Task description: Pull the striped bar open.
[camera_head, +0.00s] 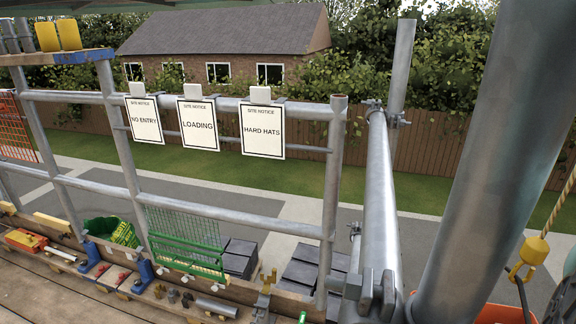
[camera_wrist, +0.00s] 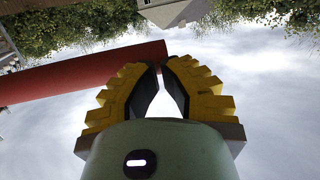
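No bar with clear stripes shows in either view. In the wrist view a plain red bar (camera_wrist: 60,80) runs from the left edge to an end just beyond my fingertips. I cannot tell whether it is the striped bar. My gripper (camera_wrist: 160,68) has yellow stepped fingers with dark pads. Its tips nearly meet, with open sky between the pads and nothing held there. The left finger covers part of the red bar, and I cannot see contact. My gripper is not clearly seen in the head view.
Grey scaffold rails (camera_head: 230,215) cross in front, with notice signs (camera_head: 198,124) hung on the upper one. A thick grey post (camera_head: 490,160) stands at right beside a yellow hook block (camera_head: 535,250) on a rope. Tools and a green mesh (camera_head: 185,240) line the plank deck.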

